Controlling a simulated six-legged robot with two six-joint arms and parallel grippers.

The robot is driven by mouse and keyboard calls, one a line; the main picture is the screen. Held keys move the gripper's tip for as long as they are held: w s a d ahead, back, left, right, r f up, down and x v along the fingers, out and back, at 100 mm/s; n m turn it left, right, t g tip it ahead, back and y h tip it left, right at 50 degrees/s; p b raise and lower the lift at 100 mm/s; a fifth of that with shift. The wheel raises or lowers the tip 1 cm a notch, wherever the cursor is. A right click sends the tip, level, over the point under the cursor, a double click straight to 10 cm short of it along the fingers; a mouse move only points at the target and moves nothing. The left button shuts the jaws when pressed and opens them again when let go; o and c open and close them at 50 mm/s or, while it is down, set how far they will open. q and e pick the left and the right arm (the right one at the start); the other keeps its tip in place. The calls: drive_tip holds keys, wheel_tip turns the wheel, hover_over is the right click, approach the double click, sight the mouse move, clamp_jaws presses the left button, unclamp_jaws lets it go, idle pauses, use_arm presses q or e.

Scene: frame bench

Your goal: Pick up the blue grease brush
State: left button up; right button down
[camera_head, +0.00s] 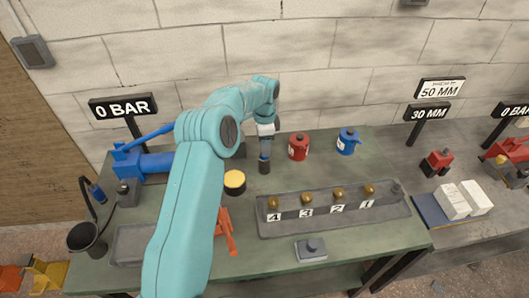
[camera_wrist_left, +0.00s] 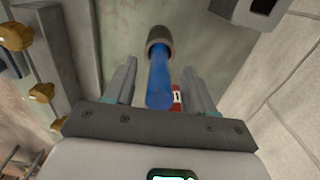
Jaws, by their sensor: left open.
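The blue grease brush (camera_wrist_left: 159,80) shows in the left wrist view between my left gripper's two fingers. Its blue shaft points toward the camera, and a grey-brown round end (camera_wrist_left: 160,36) lies beyond it. My left gripper (camera_wrist_left: 160,88) is open, with a gap on both sides of the shaft. In the head view my left gripper (camera_head: 265,146) points down over the back of the green bench, above a small dark and blue upright piece that seems to be the brush (camera_head: 264,160). The gripper partly hides it. My right gripper is not in view.
On the green bench (camera_head: 390,238), a red can (camera_head: 299,147) and a blue can (camera_head: 347,142) stand to the right. A yellow-topped tin (camera_head: 234,182) is nearer. A grey tray (camera_head: 325,222) holds several brass pieces. A block wall (camera_head: 330,95) rises behind.

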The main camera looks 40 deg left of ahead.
use_arm(q)
drive_tip(key=shift+s, duration=0.2)
drive_tip(key=shift+w, duration=0.2)
clamp_jaws()
drive_tip(key=shift+s, duration=0.1)
drive_tip(key=shift+r, duration=0.1)
